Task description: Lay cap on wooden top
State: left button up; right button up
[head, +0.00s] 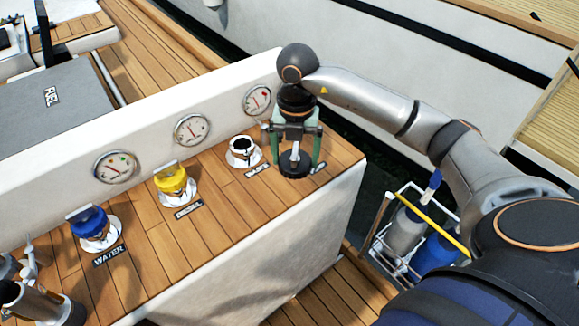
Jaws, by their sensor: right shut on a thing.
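A black cap (295,165) is between the fingers of my right gripper (296,155), at the right end of the wooden top (225,205). The gripper points down and is shut on the cap's upright grip. The cap is level and very low over the planks; I cannot tell whether it touches them. The open waste filler (243,151), a white ring with a dark mouth, is just left of the cap. Part of my left arm shows at the lower left edge, with its gripper (28,262) only partly seen; its fingers are unclear.
A yellow diesel cap (171,180) and a blue water cap (92,223) sit on their fillers to the left. Several gauges (191,130) line the white wall behind. The top's right edge is close beside the held cap. A bottle rack (407,235) stands below right.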

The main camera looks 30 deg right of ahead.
jog(key=w+f, duration=0.2)
jog(key=f, duration=0.1)
jog(key=w+d+f, duration=0.1)
jog(key=w+f, duration=0.1)
jog(key=shift+d+f, duration=0.1)
jog(key=shift+f, duration=0.15)
jog(key=shift+w+f, duration=0.1)
jog(key=shift+f, duration=1.4)
jog(key=shift+b, duration=0.3)
jog(key=shift+f, duration=0.2)
jog(key=o, duration=1.2)
jog(key=shift+o, duration=0.2)
notch_tip(320, 180, up, 12)
jog(key=shift+r+p, duration=0.2)
jog(key=shift+p, duration=0.25)
